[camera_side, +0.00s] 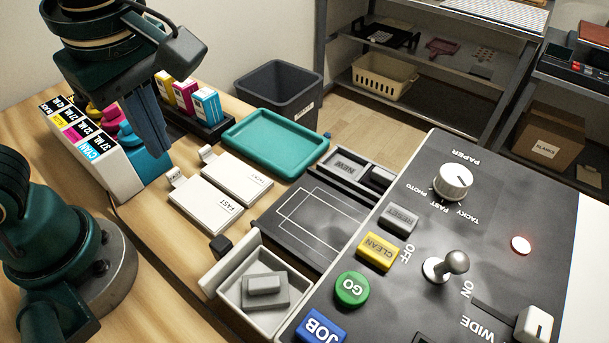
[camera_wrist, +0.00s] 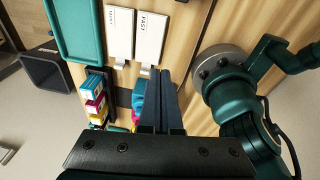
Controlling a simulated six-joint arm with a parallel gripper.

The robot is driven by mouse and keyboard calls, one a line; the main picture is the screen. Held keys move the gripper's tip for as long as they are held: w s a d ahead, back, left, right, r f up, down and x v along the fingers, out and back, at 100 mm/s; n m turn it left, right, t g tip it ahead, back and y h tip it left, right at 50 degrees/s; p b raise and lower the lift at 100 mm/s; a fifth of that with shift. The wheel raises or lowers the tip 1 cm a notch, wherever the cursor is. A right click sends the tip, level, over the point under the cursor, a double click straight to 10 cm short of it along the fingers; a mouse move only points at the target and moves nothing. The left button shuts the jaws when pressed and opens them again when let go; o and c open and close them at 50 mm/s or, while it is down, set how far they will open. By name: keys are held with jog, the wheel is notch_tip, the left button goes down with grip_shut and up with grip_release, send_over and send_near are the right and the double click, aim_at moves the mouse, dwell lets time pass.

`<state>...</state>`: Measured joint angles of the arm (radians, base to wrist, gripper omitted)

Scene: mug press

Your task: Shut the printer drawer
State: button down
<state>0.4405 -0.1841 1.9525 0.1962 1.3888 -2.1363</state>
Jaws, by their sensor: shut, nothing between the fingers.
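The printer (camera_side: 400,240) has a dark control panel with buttons, a knob and a lever in the side view. A pale drawer (camera_side: 229,271) stands out from its lower left side, open, with a stepped grey block (camera_side: 264,289) inside. My gripper (camera_side: 156,150) is shut and empty, pointing down near the ink cartridges, up and left of the drawer and apart from it. In the wrist view my gripper's blue fingers (camera_wrist: 163,75) are together. The drawer is not visible in that view.
Two white cards, FAST (camera_side: 207,205) and another (camera_side: 238,178), lie between my gripper and the printer. A teal tray (camera_side: 276,143), an ink rack (camera_side: 95,150) and a small cartridge holder (camera_side: 205,120) stand nearby. Bare wooden table lies left of the drawer.

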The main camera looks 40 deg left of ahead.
aim_at(229, 253)
jog(key=d+f+m+y, duration=0.1)
jog(key=d+f+y, duration=0.15)
jog(key=d, duration=0.25)
jog(key=shift+g+h, duration=0.25)
jog(key=shift+g, duration=0.15)
jog(key=x, duration=0.6)
jog(key=s+x, duration=0.1)
jog(key=x, duration=0.3)
jog(key=shift+d, duration=0.15)
jog(key=shift+d+f, duration=0.2)
jog(key=shift+d, duration=0.1)
jog(key=shift+d+r, duration=0.1)
jog(key=shift+d, duration=1.6)
jog(key=shift+d, duration=2.15)
